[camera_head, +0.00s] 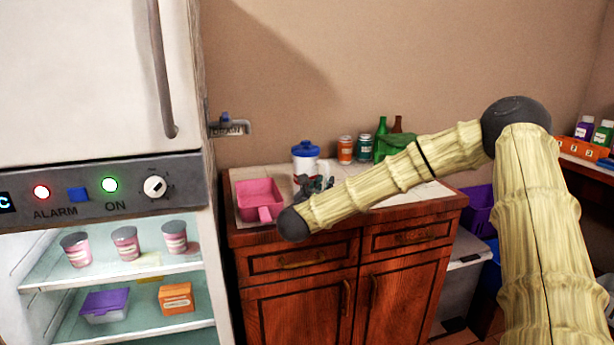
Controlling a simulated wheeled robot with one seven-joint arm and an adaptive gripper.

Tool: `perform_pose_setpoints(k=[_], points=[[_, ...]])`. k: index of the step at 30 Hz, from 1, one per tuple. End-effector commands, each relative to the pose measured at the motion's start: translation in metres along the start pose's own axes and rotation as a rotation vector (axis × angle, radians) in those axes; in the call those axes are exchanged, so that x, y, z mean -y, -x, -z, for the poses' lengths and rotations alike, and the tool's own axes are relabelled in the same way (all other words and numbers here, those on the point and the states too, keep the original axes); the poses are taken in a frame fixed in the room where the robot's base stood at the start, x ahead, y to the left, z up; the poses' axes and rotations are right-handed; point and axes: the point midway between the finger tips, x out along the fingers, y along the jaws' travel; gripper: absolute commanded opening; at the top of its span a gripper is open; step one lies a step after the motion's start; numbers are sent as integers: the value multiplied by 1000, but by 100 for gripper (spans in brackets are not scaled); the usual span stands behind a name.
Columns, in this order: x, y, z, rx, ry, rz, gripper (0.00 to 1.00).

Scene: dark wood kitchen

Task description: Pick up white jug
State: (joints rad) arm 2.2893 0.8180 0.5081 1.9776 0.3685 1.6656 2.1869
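The white jug (306,168) with a blue lid stands on the counter at its back left, behind a pink tray. My gripper (316,184) is a small dark shape just beyond the end of my arm, in front of the jug's lower part in this view. It hides part of the jug's lower body. Its fingers are too small and dark to tell whether they are open, shut or touching the jug. The jug looks upright.
A pink tray (260,197) lies left of my gripper. Orange (345,150) and teal (365,149) jars, a green bottle (381,133) and a green container (393,147) stand to the right. The lit fridge (100,180) stands left of the wooden cabinet (300,300).

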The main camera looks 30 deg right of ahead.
Motion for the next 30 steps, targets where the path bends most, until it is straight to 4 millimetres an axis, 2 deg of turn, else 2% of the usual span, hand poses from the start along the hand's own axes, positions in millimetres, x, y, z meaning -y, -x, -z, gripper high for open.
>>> perform_pose_setpoints(k=[6,17,21,30], points=[[-3,-28,1,1,0,-1,23],[-4,-36,2,0,0,-4,23],[-4,-36,2,0,0,-4,1],[-4,-36,0,2,-2,-4,0]])
